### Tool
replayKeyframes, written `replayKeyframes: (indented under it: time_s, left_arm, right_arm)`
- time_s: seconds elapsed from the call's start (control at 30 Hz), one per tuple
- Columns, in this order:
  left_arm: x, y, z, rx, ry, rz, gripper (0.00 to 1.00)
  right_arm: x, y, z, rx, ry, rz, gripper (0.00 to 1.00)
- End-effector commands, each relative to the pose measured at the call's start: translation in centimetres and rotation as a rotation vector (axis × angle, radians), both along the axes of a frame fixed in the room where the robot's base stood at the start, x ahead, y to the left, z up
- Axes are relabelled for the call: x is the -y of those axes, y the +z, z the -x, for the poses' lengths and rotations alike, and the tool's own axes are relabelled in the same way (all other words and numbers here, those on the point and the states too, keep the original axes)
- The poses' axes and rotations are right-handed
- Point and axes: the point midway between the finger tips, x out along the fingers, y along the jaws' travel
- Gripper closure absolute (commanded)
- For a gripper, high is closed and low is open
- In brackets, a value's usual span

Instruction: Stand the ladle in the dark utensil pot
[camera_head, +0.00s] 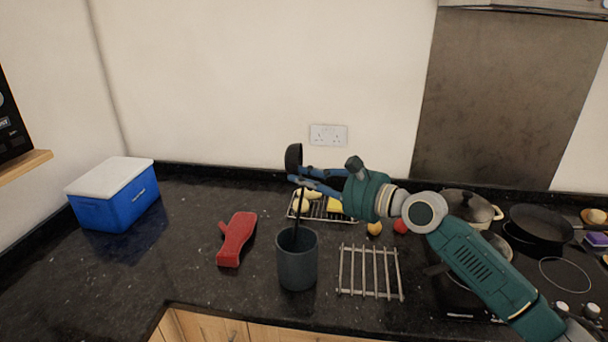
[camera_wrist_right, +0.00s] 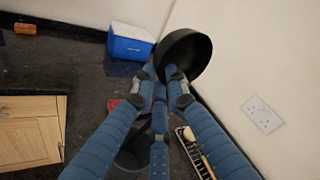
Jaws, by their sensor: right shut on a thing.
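The dark utensil pot (camera_head: 297,262) stands upright on the black counter, near its front edge. My right gripper (camera_head: 297,179) is shut on the black ladle (camera_head: 293,157) and holds it upright above the pot. The ladle's bowl is at the top and its thin handle points down, its lower end inside the pot's opening in the head view. Whether it touches the pot's bottom is hidden. In the right wrist view the ladle bowl (camera_wrist_right: 184,54) shows large between the fingers, with the pot (camera_wrist_right: 133,152) partly hidden below. My left gripper is not in view.
A red oven mitt (camera_head: 237,239) lies left of the pot, and a metal trivet (camera_head: 370,272) lies right of it. A wire rack (camera_head: 318,211) with food is behind. A blue cooler box (camera_head: 115,196) stands at left; pans (camera_head: 538,229) are at right.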

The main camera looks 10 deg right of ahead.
Motion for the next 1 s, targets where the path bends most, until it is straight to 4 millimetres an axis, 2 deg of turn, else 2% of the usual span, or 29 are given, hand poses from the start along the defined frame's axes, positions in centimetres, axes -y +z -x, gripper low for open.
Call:
replayKeyframes:
  time_s: [0.6,1.0]
  left_arm:
    - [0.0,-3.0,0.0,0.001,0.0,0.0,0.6]
    - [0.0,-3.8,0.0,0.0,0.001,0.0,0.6]
  right_arm:
    - [0.0,-5.3,0.0,-0.001,0.0,-0.001,1.0]
    - [0.0,-6.7,0.0,0.0,0.0,0.0,1.0]
